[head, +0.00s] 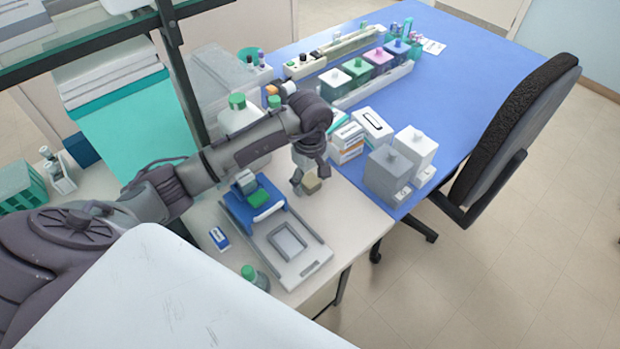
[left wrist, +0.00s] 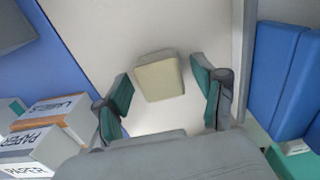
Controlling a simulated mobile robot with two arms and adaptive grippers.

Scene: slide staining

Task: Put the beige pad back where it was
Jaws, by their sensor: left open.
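The beige pad (left wrist: 160,78) is a small block lying on the pale counter. In the left wrist view it sits between the two fingers of my left gripper (left wrist: 165,100), with a gap on each side. The fingers are open, with green inner faces. In the head view the left gripper (head: 307,182) points down over the counter, just right of the blue-and-grey slide device, with the beige pad (head: 312,186) at its fingertips. My right gripper does not show in either view.
The blue-and-grey device (head: 290,240) stands left of the pad. Small boxes (head: 347,138) and grey and white canisters (head: 388,172) stand on the blue table (head: 480,75) to the right. A green-capped bottle (head: 238,118) stands behind. Bare counter (head: 350,225) lies in front of the pad.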

